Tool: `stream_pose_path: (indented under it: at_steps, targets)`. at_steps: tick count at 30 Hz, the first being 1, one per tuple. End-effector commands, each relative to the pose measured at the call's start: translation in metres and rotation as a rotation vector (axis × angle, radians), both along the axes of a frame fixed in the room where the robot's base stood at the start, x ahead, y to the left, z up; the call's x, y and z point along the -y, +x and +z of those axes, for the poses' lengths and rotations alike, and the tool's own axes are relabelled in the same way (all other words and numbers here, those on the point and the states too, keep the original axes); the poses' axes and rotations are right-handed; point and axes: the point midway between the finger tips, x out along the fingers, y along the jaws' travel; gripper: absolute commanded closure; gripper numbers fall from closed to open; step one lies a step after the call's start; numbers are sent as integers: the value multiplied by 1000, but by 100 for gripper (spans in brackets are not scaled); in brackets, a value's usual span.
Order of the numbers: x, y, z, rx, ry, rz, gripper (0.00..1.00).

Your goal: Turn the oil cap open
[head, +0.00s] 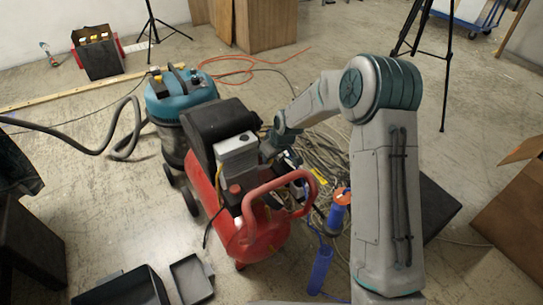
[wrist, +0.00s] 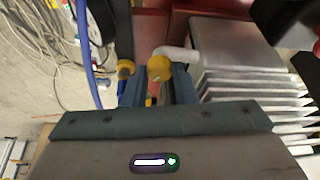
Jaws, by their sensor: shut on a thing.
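The red air compressor (head: 264,236) stands on the floor in the middle of the head view. My gripper (head: 268,153) is at the right side of its grey pump block (head: 237,158); the fingertips and the cap are too small or hidden there. In the wrist view, a round yellow cap (wrist: 160,68) sits at the end of a pale elbow pipe (wrist: 183,54) beside the finned block (wrist: 236,60). My gripper (wrist: 158,86) is shut on the cap, with its dark fingers on either side. The cap's turn angle cannot be told.
A blue-topped vacuum (head: 182,95) stands close behind the compressor at left. Coiled cables (head: 325,155) lie right of the compressor. Black trays (head: 192,278) lie in front at left. A blue cylinder (head: 337,212) stands near my arm, and a tripod (head: 445,75) stands behind.

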Motion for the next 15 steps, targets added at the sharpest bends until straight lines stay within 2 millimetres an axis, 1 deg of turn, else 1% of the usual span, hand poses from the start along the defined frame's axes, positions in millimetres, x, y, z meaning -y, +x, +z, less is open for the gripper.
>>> stream_pose_path:
  at_steps: [1, 8, 9, 11, 15]
  targets:
    - [-1, 3, 2, 10, 2, -2, 98]
    - [0, 3, 3, 10, 4, -2, 98]
    - [0, 3, 3, 10, 4, -2, 70]
    - [0, 3, 2, 9, 2, -2, 54]
    - [0, 2, 2, 6, 2, -1, 54]
